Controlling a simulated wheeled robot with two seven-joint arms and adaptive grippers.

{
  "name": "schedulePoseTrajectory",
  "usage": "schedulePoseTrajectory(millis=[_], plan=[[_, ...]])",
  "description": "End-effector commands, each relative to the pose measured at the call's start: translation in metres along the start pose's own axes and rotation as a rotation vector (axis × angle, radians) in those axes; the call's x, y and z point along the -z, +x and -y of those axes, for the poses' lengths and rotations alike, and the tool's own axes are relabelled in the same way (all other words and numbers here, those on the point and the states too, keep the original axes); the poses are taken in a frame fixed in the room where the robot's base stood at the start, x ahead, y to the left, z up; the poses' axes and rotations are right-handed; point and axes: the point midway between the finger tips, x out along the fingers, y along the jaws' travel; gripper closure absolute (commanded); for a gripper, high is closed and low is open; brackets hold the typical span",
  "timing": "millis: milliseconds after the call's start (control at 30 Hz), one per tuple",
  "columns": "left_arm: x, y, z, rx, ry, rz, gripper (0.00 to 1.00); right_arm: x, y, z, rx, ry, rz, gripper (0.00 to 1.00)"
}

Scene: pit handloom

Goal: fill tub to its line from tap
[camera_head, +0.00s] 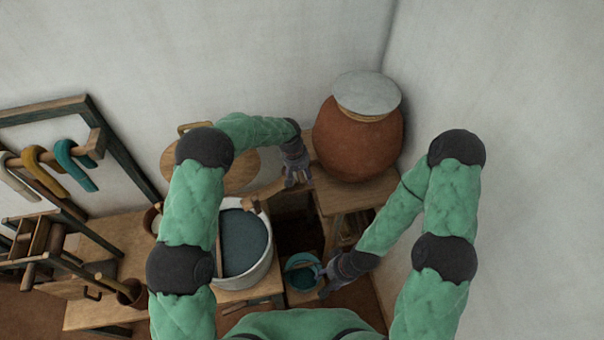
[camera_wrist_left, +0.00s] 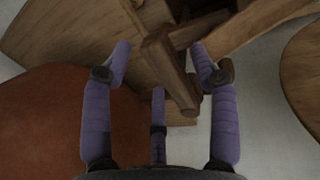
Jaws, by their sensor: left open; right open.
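A small teal tub (camera_head: 300,262) sits low on a wooden surface below the stand. Its fill line is too small to make out. My right gripper (camera_head: 321,274) is open at the tub's right rim; I cannot tell whether it touches. A round brown clay pot (camera_head: 358,140) with a grey lid stands on a wooden stand; it also shows in the left wrist view (camera_wrist_left: 40,120). My left gripper (camera_head: 296,180) is open beside the pot. In the left wrist view, a wooden piece, perhaps the tap (camera_wrist_left: 168,68), lies between its spread fingers (camera_wrist_left: 165,62). No water stream is visible.
A large pale vat (camera_head: 268,262) with dark blue-grey contents stands left of the teal tub. A wooden stand (camera_head: 350,195) bears the pot. A rack with hanging coloured skeins (camera_head: 72,165) and a wooden table (camera_head: 95,318) are at left. Walls close in behind and at right.

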Motion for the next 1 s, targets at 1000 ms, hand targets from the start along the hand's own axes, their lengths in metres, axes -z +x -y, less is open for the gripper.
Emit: schedulePoseTrajectory(millis=[1000], plan=[[0.0, -0.119, 0.0, 0.0, -0.001, 0.0, 0.4, 0.0, 0.0, 0.0, 0.0, 0.0, 0.0, 0.52]])
